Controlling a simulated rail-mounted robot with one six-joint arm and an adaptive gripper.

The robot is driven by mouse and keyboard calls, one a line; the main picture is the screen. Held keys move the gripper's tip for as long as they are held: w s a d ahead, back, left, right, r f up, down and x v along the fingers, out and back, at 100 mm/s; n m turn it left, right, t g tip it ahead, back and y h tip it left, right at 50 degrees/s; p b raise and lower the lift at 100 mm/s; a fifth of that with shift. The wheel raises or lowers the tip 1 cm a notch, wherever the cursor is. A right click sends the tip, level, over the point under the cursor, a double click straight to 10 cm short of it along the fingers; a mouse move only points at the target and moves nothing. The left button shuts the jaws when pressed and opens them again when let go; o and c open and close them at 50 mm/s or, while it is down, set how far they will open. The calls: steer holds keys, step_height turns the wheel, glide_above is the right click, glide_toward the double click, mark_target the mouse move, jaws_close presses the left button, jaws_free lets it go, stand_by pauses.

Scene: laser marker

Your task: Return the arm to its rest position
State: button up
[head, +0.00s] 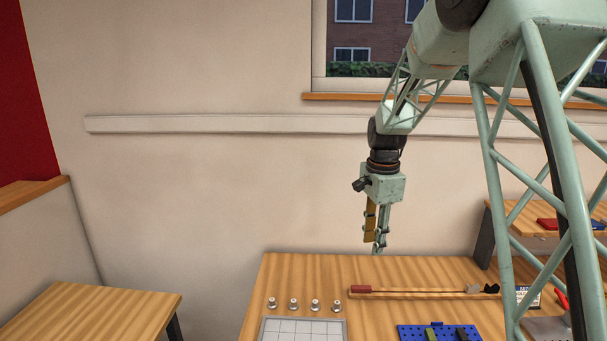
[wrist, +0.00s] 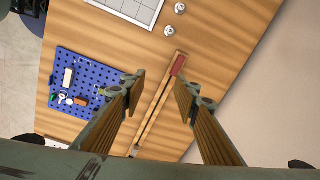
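My gripper (head: 374,244) hangs pointing down above the back of the wooden worktable (head: 290,272), clear of its surface. In the wrist view my gripper (wrist: 162,84) has its two fingers spread, with a gap between them and nothing held. Below the gap, a long thin wooden bar with a red end (wrist: 155,105) lies on the table. My arm comes in from the upper right of the head view, bent downward at the wrist.
Several small silver knobs (head: 293,303) stand behind a white gridded plate (head: 303,331). A blue perforated board (head: 408,332) holding small parts lies at the front. Another wooden table (head: 95,312) stands at left. The wall (head: 220,200) is behind.

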steer(key=s+r+n+t+b, duration=0.1)
steer(key=s+r+n, duration=0.2)
steer(key=s+r, duration=0.45)
steer(key=s+r+n, duration=0.2)
steer(key=s+r, duration=0.2)
steer(key=s, duration=0.6)
steer(key=s+r+n+t+b, duration=0.1)
steer(key=s+r+n, duration=0.2)
steer(key=s+r, duration=0.35)
steer(key=s+f+n+t+b, duration=0.1)
steer(key=s+n, duration=0.6)
steer(key=s, duration=2.2)
steer(key=shift+s+f+b, duration=0.35)
steer(key=shift+f+b, duration=0.2)
steer(key=shift+f, duration=0.65)
steer(key=shift+d, duration=0.35)
